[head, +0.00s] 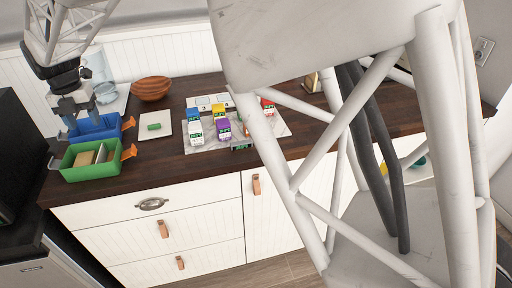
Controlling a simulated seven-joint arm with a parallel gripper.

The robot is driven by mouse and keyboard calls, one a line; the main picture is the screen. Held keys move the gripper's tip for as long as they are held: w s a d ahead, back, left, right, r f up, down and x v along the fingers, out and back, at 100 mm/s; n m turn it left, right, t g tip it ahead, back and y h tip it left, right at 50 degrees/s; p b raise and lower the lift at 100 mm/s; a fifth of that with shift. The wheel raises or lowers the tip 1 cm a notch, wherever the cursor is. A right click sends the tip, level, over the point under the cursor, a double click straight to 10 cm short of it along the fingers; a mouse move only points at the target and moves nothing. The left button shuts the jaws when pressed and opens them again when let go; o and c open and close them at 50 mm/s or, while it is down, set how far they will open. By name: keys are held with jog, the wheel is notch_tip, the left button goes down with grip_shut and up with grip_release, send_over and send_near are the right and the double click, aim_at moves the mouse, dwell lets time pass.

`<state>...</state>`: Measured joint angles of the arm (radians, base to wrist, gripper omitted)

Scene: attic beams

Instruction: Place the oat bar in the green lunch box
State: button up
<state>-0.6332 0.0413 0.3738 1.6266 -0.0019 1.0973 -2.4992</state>
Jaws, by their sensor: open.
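The green lunch box (92,171) stands open at the front left of the dark wooden counter, with orange clips at its right side. A tan flat piece (84,159) lies inside it, beside a smaller greenish piece (102,154). The tan piece may be the oat bar, but it is too small to be sure. A small green block (153,127) lies on a white board to the right. My gripper (80,117) is open, pointing down over the blue lunch box (97,130) just behind the green one. I see nothing between its fingers, though the view is small.
A wooden bowl (151,89) and stacked glassware (104,91) stand at the back. My white arm structure hides the right of the counter. Bare counter lies right of the green box.

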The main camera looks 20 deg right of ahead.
jog(key=s+d+r+m, duration=0.25)
jog(key=d+m, duration=0.25)
jog(key=d, duration=0.4)
jog(key=s+d+r+m+t, duration=0.1)
jog(key=s+d+r+m, duration=0.1)
jog(key=s+d+m, duration=0.5)
jog(key=s+d+r+m, duration=0.15)
jog(key=d+m, duration=0.25)
jog(key=d, duration=0.8)
jog(key=s+d+f+m, duration=0.2)
jog(key=s+d+m, duration=0.7)
jog(key=s+m, duration=0.1)
jog(key=s+d+f+m+t, duration=0.1)
jog(key=s+d+f+m, duration=0.2)
jog(key=s+d+m, duration=0.6)
jog(key=s+m, duration=0.1)
jog(key=s, duration=0.2)
jog(key=shift+f+t, duration=0.25)
jog(key=shift+t, duration=0.05)
